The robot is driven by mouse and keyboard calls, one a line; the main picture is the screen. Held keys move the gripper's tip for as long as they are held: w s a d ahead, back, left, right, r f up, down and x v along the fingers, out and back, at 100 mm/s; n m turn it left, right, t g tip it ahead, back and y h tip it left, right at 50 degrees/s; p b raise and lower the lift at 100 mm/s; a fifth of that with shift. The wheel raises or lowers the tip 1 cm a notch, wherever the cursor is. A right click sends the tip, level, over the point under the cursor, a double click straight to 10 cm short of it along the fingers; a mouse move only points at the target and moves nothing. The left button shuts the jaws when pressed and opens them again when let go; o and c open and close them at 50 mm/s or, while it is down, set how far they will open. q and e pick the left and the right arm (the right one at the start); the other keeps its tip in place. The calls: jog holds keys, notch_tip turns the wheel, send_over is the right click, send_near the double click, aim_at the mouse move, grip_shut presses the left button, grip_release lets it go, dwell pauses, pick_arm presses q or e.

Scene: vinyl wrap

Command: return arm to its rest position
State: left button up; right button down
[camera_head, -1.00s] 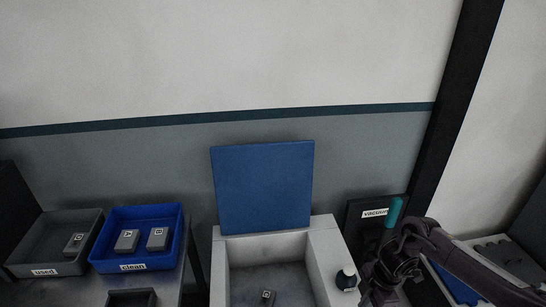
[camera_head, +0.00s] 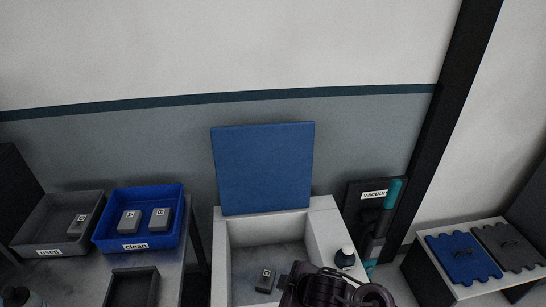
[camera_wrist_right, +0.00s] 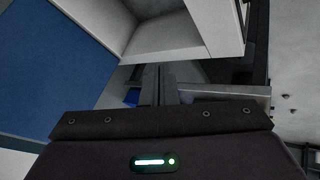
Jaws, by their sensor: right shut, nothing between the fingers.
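My right arm (camera_head: 330,288) shows in the head view at the bottom, in front of the white open-topped box (camera_head: 322,222) with the raised blue lid (camera_head: 263,168). In the right wrist view my right gripper (camera_wrist_right: 159,70) has its two fingers together with nothing between them.
A grey "used" bin (camera_head: 75,205) and a blue "clean" bin (camera_head: 150,192) with blocks stand left. A dark knob (camera_head: 345,257), a vacuum (camera_head: 385,215) and a low stand with blue and dark puzzle-edged plates (camera_head: 462,258) are right.

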jog(key=s+d+r+m+g+h, duration=0.1)
jog(key=s+d+r+m+h, duration=0.1)
jog(key=s+d+m, duration=0.5)
jog(key=s+d+r+m+g+h, duration=0.25)
jog(key=s+d+m, duration=0.4)
jog(key=d, duration=0.35)
notch_tip(320, 180, down, 30)
jog(key=s+b, duration=0.1)
jog(key=s, duration=0.1)
jog(key=s+d+f+n+g+b, duration=0.1)
jog(key=s+d+f, duration=0.2)
jog(key=s+f, duration=1.7)
jog(key=shift+d+f+g, duration=0.15)
jog(key=shift+f+g, duration=0.05)
jog(key=shift+g, duration=0.15)
